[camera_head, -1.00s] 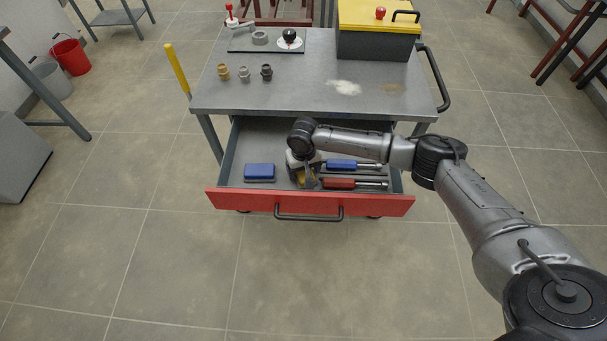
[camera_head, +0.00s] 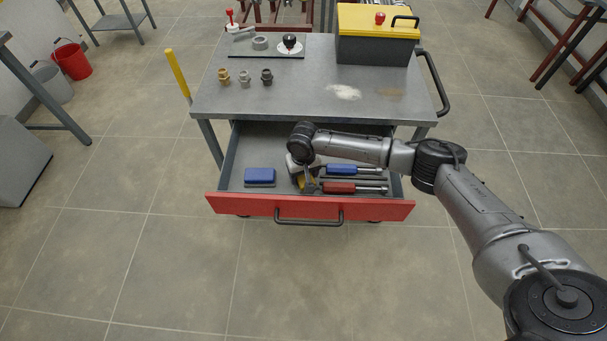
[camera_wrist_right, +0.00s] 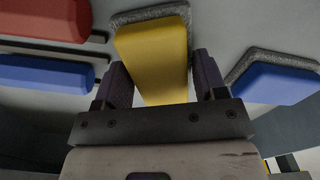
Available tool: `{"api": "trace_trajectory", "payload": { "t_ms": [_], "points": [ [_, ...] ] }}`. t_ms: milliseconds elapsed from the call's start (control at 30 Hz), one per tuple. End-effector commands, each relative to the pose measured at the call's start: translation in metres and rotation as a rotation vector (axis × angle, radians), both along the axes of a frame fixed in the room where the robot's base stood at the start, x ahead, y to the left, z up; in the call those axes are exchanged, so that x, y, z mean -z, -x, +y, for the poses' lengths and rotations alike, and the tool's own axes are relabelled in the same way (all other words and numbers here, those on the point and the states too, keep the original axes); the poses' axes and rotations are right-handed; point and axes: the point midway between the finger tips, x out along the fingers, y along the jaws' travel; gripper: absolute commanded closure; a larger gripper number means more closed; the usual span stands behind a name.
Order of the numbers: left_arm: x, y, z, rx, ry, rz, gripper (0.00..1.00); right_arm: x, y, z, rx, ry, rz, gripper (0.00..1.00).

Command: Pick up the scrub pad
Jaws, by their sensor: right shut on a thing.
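A yellow scrub pad with a grey, rough layer (camera_wrist_right: 155,52) sits between the two fingers of my right gripper (camera_wrist_right: 160,62) in the wrist view. The fingers are shut on its sides. In the head view my right gripper (camera_head: 303,175) reaches down into the open drawer (camera_head: 240,203), and only a bit of the yellow pad shows beside it. I cannot tell whether the pad is clear of the drawer floor. A similar blue pad with a grey layer (camera_head: 260,176) lies to the left; it also shows in the wrist view (camera_wrist_right: 275,82). My left gripper is not in view.
A blue-handled tool (camera_head: 341,170) and a red-handled tool (camera_head: 340,187) lie in the drawer just right of my right gripper. The cart's grey top (camera_head: 300,85) overhangs the drawer's back. It carries several fittings and a yellow-lidded box (camera_head: 376,45).

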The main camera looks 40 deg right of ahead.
Motion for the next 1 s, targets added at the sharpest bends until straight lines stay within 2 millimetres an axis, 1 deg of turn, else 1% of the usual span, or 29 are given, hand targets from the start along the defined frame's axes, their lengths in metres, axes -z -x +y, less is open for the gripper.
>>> {"api": "trace_trajectory", "payload": {
  "t_ms": [167, 300, 367, 700, 900, 1000],
  "points": [
    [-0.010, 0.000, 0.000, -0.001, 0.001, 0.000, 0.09, -0.020, 0.000, 0.000, 0.000, -0.001, -0.001, 0.63],
    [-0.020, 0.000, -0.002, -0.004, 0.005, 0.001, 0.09, -0.042, 0.000, 0.000, 0.001, 0.000, -0.002, 0.63],
    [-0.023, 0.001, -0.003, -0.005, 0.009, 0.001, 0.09, -0.047, 0.010, -0.007, 0.002, 0.002, 0.001, 0.63],
    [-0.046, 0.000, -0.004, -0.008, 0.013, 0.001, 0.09, -0.084, 0.066, -0.037, 0.000, 0.003, 0.000, 0.63],
    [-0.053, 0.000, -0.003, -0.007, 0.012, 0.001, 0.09, -0.098, 0.088, -0.048, 0.001, 0.001, 0.001, 0.63],
    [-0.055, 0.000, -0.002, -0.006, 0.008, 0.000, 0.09, -0.102, 0.095, -0.052, 0.001, 0.000, 0.000, 0.63]
  ]
}}
